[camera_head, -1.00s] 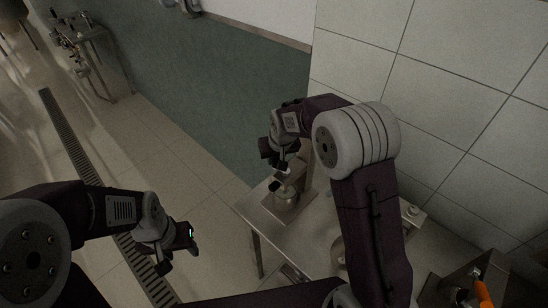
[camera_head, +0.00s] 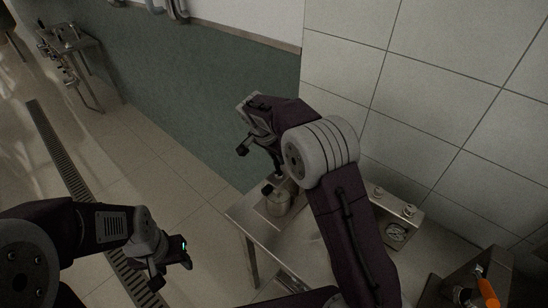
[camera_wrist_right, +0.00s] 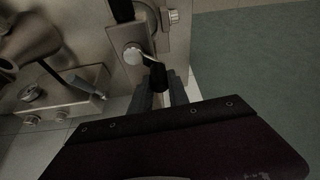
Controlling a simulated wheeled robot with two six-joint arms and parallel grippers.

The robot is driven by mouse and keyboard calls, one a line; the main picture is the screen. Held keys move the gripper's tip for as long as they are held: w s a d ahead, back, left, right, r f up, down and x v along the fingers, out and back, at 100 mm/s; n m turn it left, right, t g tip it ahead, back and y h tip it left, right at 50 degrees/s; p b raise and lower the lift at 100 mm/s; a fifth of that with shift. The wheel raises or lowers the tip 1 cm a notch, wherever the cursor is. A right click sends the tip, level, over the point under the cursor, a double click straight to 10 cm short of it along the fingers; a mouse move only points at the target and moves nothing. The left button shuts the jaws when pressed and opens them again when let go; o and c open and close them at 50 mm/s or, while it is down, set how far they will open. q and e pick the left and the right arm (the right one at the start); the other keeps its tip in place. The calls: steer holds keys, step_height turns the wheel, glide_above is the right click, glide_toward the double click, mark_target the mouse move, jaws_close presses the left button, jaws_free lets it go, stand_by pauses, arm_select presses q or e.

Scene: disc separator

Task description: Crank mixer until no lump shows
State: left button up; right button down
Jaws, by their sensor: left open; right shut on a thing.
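The mixer (camera_head: 281,205) is a small steel pot-like body on the steel table, partly hidden behind my right arm in the head view. In the right wrist view its crank shows as a round metal hub (camera_wrist_right: 133,54) with a short bent arm and a black handle (camera_wrist_right: 157,78). My right gripper (camera_wrist_right: 160,92) is shut on the crank handle, its fingers on both sides of the handle. The mixer's contents are hidden, and I cannot see a lump. My left gripper (camera_head: 172,266) is open and empty, over the floor left of the table.
The steel table (camera_head: 243,222) stands by the tiled wall. A steel box with knobs (camera_head: 393,212) and a gauge (camera_head: 396,232) is right of my right arm. An orange-handled item (camera_head: 487,290) stands at lower right. Open floor lies to the left.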

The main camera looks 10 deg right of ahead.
steer(key=m, duration=0.1)
steer(key=d+m+g+p, duration=0.1)
steer(key=m, duration=0.1)
steer(key=shift+s+h, duration=0.15)
steer(key=shift+h, duration=0.15)
steer(key=m, duration=0.1)
steer(key=d+m+g+p, duration=0.1)
steer(key=shift+s+m, duration=0.2)
steer(key=shift+m, duration=0.1)
steer(key=m+p, duration=0.1)
steer(key=m, duration=0.1)
steer(key=s+d+m+g+p, duration=0.1)
steer(key=m, duration=0.1)
steer(key=shift+g+p, duration=0.3)
steer(key=shift+p, duration=0.05)
steer(key=shift+s+d+f+m+g+p, duration=0.1)
steer(key=shift+s+m+g+p, duration=0.2)
steer(key=shift+m, duration=0.3)
steer(key=shift+s+d+m+g+p, duration=0.1)
steer(key=shift+m+g+p, duration=0.1)
steer(key=shift+m+p, duration=0.3)
steer(key=c, duration=1.3)
jaws_free()
steer(key=shift+a, duration=0.1)
steer(key=shift+o, duration=0.2)
